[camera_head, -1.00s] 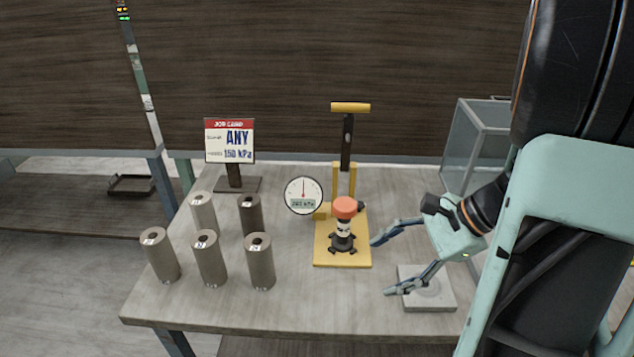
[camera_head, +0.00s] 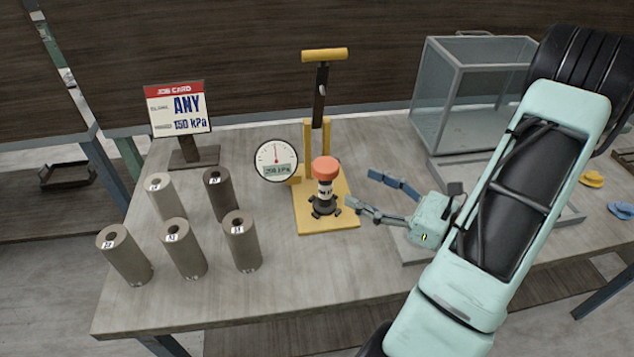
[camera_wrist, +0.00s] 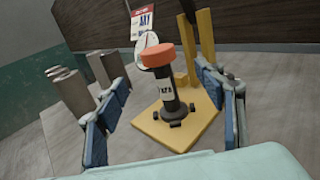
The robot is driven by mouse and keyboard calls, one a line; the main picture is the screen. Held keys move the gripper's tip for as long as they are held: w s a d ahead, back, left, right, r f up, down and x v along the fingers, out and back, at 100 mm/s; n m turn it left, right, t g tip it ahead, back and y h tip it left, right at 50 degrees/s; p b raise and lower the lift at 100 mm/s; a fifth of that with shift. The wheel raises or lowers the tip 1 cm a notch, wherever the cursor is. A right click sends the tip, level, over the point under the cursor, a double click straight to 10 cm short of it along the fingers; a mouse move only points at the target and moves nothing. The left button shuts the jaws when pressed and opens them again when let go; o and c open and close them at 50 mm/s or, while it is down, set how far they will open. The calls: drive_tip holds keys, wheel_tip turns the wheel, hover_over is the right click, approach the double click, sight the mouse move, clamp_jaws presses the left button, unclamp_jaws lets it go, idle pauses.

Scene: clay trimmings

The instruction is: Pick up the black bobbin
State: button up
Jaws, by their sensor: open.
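A black upright piece (camera_head: 325,201) with a white label and an orange-red cap (camera_head: 325,168) stands on a yellow base plate (camera_head: 345,222). It is the only black spool-like thing I see, and it flares into dark feet at the bottom. My gripper (camera_head: 359,189) is open and empty, just right of the piece, fingers pointing left toward it. In the wrist view the black piece (camera_wrist: 170,98) stands beyond and between my two spread fingers (camera_wrist: 163,85). I see no contact with it.
Several grey-brown labelled cylinders (camera_head: 184,250) stand at the table's left. A round gauge (camera_head: 276,160) and a yellow-handled pump (camera_head: 324,55) stand close behind the piece. A job card (camera_head: 179,110) is at the back left, a clear box (camera_head: 480,85) at the back right. The front table is clear.

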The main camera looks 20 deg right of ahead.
sight(326, 168)
drive_tip(key=p+x, duration=0.1)
drive_tip(key=x, duration=0.9)
drive_tip(key=shift+w+a+r, duration=0.1)
drive_tip(key=shift+w+a, duration=0.15)
drive_tip(key=shift+a, duration=0.05)
drive_tip(key=c, duration=1.6)
drive_tip(key=shift+r, duration=0.15)
